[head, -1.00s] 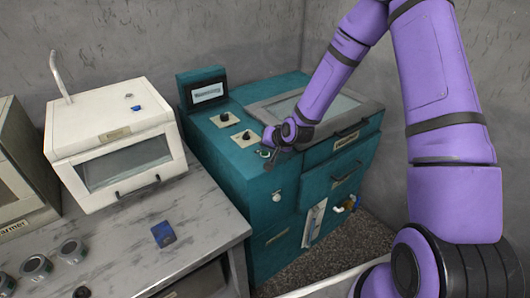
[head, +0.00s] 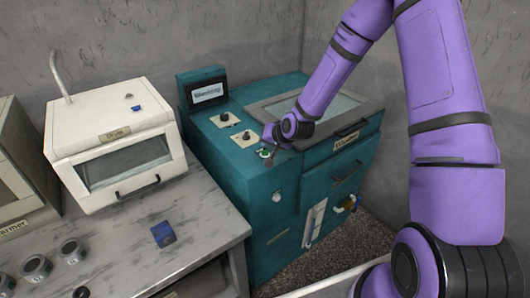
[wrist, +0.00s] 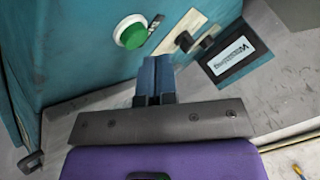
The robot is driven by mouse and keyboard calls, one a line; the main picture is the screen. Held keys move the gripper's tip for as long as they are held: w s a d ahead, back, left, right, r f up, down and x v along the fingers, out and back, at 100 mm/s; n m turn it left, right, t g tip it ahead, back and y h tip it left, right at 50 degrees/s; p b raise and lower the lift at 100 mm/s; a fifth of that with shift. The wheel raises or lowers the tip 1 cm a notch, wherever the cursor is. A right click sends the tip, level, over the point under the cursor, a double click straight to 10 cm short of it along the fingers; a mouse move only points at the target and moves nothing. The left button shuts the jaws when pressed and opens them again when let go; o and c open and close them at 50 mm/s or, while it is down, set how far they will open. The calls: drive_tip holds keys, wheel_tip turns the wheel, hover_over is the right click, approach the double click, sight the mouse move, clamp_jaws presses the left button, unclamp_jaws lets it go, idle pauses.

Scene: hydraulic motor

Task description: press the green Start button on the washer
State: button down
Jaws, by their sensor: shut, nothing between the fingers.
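The washer (head: 236,165) is a teal cabinet with a grey-framed lid and a label on its front. Its round green Start button (head: 265,153), in a white ring, sits near the front edge of the top panel. In the wrist view the green button (wrist: 130,32) is fully uncovered. My gripper (head: 273,160) is beside the button in the head view, its fingers small and partly hidden. In the wrist view my gripper (wrist: 156,62) has its blue fingers shut together and empty, their tips below and right of the button in the picture, apart from it.
Two knobs on pale plates (head: 224,120) and a raised display (head: 208,93) with blurred text stand behind the button. A white dryer (head: 117,140) and a blue card (head: 163,234) are on the marble counter to the left. Grey walls close the back.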

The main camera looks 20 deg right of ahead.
sight(267, 152)
drive_tip(key=shift+r, duration=0.1)
drive_tip(key=shift+r, duration=2.4)
drive_tip(key=shift+s+r, duration=0.1)
drive_tip(key=shift+r, duration=0.15)
drive_tip(key=s+d+r+n+g+h, duration=0.1)
drive_tip(key=s+d+r+n+h, duration=0.1)
drive_tip(key=s+r, duration=0.7)
drive_tip(key=s+d+r+n+g+h, duration=0.1)
drive_tip(key=s+d+r+h, duration=0.1)
drive_tip(key=s+r, duration=0.65)
drive_tip(key=s+d+r, duration=0.1)
drive_tip(key=s+r, duration=0.4)
drive_tip(key=s, duration=0.5)
drive_tip(key=s+d+r+n+g, duration=0.1)
drive_tip(key=s+r, duration=0.5)
drive_tip(key=s, duration=0.4)
drive_tip(key=shift+d, duration=0.15)
